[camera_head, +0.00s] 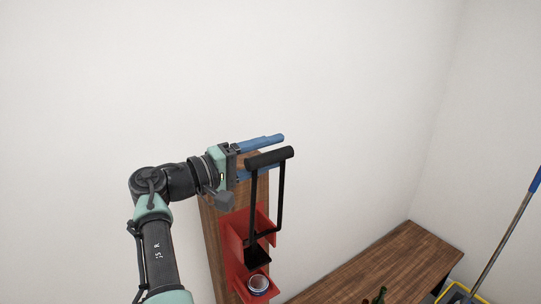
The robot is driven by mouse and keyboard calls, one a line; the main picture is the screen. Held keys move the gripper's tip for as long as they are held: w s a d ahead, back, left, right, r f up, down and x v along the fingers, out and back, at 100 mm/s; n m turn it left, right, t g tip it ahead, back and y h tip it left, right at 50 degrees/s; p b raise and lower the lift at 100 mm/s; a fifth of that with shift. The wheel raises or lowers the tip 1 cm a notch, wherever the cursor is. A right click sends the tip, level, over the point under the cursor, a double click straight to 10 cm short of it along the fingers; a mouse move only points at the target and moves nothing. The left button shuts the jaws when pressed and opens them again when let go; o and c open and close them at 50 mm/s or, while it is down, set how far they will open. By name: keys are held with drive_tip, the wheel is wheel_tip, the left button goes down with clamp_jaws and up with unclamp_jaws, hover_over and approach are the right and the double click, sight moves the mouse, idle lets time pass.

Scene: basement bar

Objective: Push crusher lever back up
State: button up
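The can crusher (235,241) is a red frame fixed to an upright wooden board (215,235). Its black lever (254,205) stands up, with a thick black crossbar handle (270,157) at the top and two thin arms running down to a black block (257,256). My gripper (281,153) is at the height of the handle, reaching in from the left. Its blue fingers are apart, one showing above the handle and one below it. The handle hides part of the fingers; I cannot tell whether they touch it.
A can (258,284) stands in the bottom of the crusher, below the black block. A yellow bucket (455,293) and a blue-handled mop (505,245) stand far right. The wall behind is bare.

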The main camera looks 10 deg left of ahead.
drive_tip(key=shift+s+f, duration=0.1)
drive_tip(key=shift+s, duration=0.05)
drive_tip(key=shift+s+a, duration=0.15)
drive_tip(key=shift+s, duration=0.05)
drive_tip(key=b+v, duration=0.5)
drive_tip(key=v, duration=0.7)
drive_tip(key=shift+a, duration=0.15)
drive_tip(key=shift+s, duration=0.1)
